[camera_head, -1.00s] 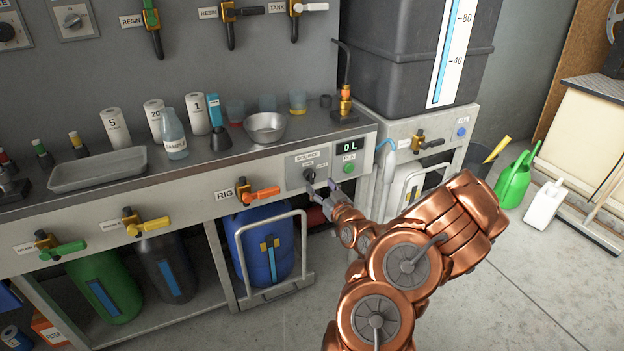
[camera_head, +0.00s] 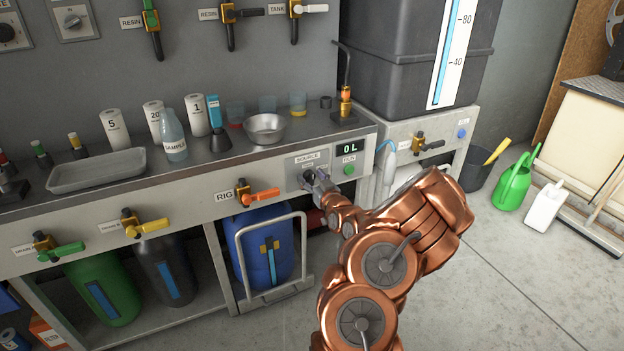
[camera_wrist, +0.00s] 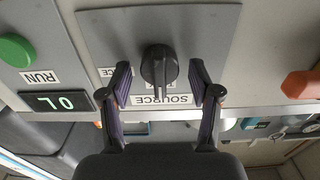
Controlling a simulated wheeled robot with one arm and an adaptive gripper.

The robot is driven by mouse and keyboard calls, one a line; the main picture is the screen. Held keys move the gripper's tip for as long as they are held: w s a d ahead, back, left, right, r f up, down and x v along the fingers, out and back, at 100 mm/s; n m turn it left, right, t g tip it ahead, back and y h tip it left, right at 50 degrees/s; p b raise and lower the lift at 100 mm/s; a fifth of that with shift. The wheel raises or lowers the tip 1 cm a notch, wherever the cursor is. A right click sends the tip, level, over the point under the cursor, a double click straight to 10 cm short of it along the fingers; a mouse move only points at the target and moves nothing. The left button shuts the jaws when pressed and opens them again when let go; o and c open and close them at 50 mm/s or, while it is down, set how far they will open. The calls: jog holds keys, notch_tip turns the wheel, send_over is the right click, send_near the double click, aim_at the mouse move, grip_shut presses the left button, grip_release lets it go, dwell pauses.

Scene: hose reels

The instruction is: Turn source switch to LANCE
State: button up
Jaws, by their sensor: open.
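The source switch (camera_wrist: 159,68) is a black rotary knob on a grey plate (camera_wrist: 205,30), upside down in the wrist view. The SOURCE label (camera_wrist: 162,100) shows there; the smaller position labels are partly hidden by the knob and a finger. My gripper (camera_wrist: 159,72) is open, with one finger on each side of the knob; I cannot tell whether either finger touches it. In the head view, my gripper (camera_head: 316,178) is at the source plate (camera_head: 300,162) on the bench front and partly covers the switch (camera_head: 307,176).
The green RUN button (camera_head: 349,170) and a display reading 0L (camera_head: 347,149) sit right of the switch. The orange-handled RIG valve (camera_head: 260,195) sticks out to the left. A steel bowl (camera_head: 265,128) stands on the bench above.

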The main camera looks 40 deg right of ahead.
jog(key=shift+c, duration=0.2)
jog(key=c, duration=1.1)
jog(key=shift+m, duration=0.4)
jog(key=m, duration=0.6)
jog(key=shift+d+f+m, duration=0.1)
jog(key=shift+d+m, duration=0.05)
jog(key=shift+m, duration=0.15)
jog(key=m+p, duration=0.1)
jog(key=m, duration=0.5)
jog(key=shift+s+d, duration=0.1)
jog(key=shift+o, duration=0.2)
jog(key=shift+m, duration=0.4)
